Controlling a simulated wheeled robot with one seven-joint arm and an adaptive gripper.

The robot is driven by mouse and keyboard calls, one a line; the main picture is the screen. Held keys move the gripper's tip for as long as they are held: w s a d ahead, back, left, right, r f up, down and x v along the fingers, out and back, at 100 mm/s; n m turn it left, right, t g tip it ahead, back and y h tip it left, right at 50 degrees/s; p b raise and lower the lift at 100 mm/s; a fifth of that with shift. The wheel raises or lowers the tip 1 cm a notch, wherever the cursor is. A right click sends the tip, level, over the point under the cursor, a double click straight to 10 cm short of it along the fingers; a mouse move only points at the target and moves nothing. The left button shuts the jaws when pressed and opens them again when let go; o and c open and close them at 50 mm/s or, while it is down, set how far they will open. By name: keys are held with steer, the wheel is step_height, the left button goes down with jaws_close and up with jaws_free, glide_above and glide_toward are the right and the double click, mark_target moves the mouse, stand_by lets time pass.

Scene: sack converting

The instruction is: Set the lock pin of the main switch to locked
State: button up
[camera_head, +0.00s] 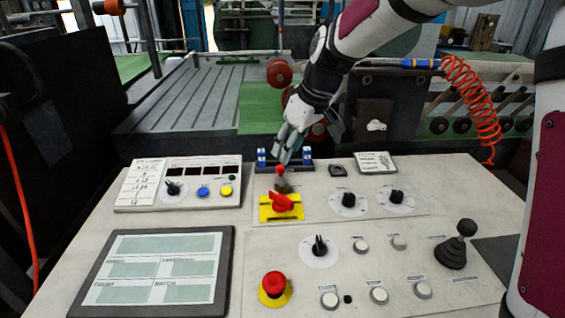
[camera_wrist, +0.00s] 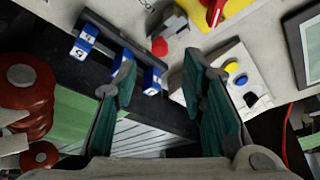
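The main switch (camera_head: 282,203) is a red rotary handle on a yellow plate, on the slanted panel. In the wrist view its red handle (camera_wrist: 214,12) is cut by the top edge. Just behind it is a small red knob (camera_head: 280,170) on a grey bracket (camera_head: 284,186), which looks like the lock pin. The knob (camera_wrist: 159,46) and bracket (camera_wrist: 172,28) also show in the wrist view. My gripper (camera_head: 285,155) points down above and behind the knob. In the wrist view its teal fingers (camera_wrist: 160,66) are apart, with nothing between them; whether they touch the knob cannot be told.
A dark rail (camera_head: 300,165) with blue-white numbered blocks stands close behind the knob. A raised box (camera_head: 140,199) with knob and buttons is at left. Rotary knobs, a red emergency button (camera_head: 273,285), a joystick (camera_head: 458,252) and a screen (camera_head: 155,270) share the panel.

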mark_target(281, 167)
steer(key=x, duration=0.6)
steer(key=shift+f, duration=0.15)
jaws_close()
